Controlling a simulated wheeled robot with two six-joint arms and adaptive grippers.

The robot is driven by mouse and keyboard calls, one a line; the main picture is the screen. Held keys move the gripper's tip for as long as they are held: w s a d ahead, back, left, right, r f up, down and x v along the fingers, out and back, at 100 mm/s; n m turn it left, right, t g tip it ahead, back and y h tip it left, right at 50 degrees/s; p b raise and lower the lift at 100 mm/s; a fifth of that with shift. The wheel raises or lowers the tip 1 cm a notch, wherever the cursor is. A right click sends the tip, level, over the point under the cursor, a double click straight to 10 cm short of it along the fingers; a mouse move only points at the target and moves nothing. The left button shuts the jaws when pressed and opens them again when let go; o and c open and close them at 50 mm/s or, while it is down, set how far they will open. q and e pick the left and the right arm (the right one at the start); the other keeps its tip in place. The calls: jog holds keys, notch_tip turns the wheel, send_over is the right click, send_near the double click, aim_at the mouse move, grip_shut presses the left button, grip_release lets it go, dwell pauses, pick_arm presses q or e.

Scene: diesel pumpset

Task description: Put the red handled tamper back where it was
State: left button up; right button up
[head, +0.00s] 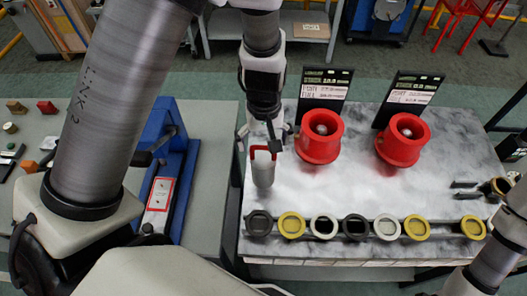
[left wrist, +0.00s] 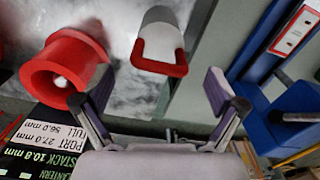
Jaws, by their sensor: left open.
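The tamper, a grey cylinder with a red looped handle (head: 263,165), stands on the marbled bench top, left of the red pots. It also shows at the top of the left wrist view (left wrist: 160,48), with its red handle facing the gripper. My left gripper (head: 262,137) is above the tamper's handle. Its two fingers are spread and empty, and in the left wrist view (left wrist: 150,95) the handle lies ahead between them, apart from both. Part of my right arm shows at the right edge of the head view, but I make out no right gripper.
Two red pots (head: 320,137) (head: 402,140) stand before black sign boards (head: 323,92) (head: 407,92). A row of round discs in a rack (head: 353,227) lines the bench's front edge. A blue fixture (head: 176,175) stands on the left table. Marble between pots and rack is clear.

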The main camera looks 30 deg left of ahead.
pick_arm(q)
notch_tip(320, 180, up, 5)
